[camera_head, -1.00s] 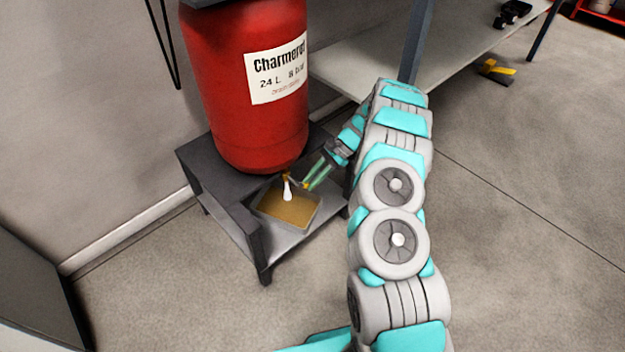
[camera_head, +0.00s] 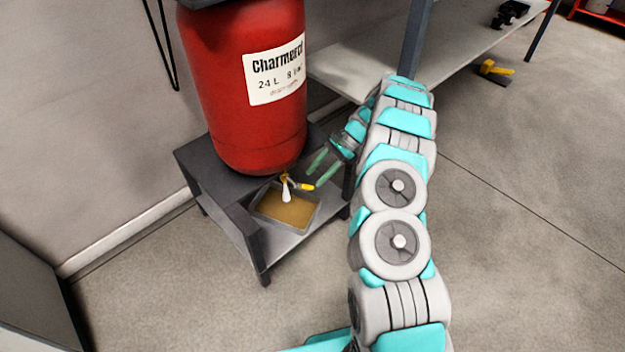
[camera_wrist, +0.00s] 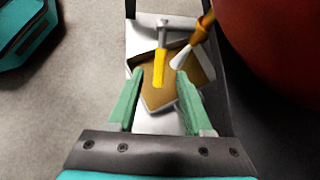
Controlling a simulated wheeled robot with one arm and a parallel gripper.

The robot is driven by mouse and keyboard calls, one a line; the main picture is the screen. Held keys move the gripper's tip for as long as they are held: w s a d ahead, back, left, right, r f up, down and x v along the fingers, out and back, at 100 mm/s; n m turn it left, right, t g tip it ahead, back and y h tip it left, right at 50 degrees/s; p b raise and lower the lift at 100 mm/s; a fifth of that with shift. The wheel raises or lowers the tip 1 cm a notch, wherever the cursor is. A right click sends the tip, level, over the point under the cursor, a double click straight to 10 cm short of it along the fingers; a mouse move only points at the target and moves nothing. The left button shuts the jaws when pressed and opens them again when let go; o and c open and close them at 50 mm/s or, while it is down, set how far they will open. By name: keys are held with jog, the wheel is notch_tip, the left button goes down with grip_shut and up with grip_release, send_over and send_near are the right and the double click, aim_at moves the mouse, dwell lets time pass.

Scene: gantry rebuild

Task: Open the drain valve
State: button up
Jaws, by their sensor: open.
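The drain valve (camera_head: 285,180) is a brass fitting under the red tank (camera_head: 240,90). Its yellow lever (camera_head: 303,186) points sideways to the right, away from the spout. The lever also shows in the wrist view (camera_wrist: 160,68), ahead of my fingertips and roughly in line with the gap between them. A white tapered shape (camera_wrist: 182,60) hangs below the brass spout (camera_wrist: 205,25) over the tray; I cannot tell if it is liquid or a nozzle. My gripper (camera_head: 319,172) is open and empty, its green fingers just right of the lever, apart from it.
A tray with brown contents (camera_head: 287,208) sits under the spout on the dark metal stand (camera_head: 195,165). A pale shelf (camera_head: 345,75) with a dark post (camera_head: 417,45) stands behind my arm. The floor to the right is mostly clear.

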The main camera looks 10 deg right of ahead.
jog(key=v, duration=0.4)
jog(key=shift+d+r, duration=0.1)
jog(key=shift+d, duration=0.05)
jog(key=shift+c, duration=0.4)
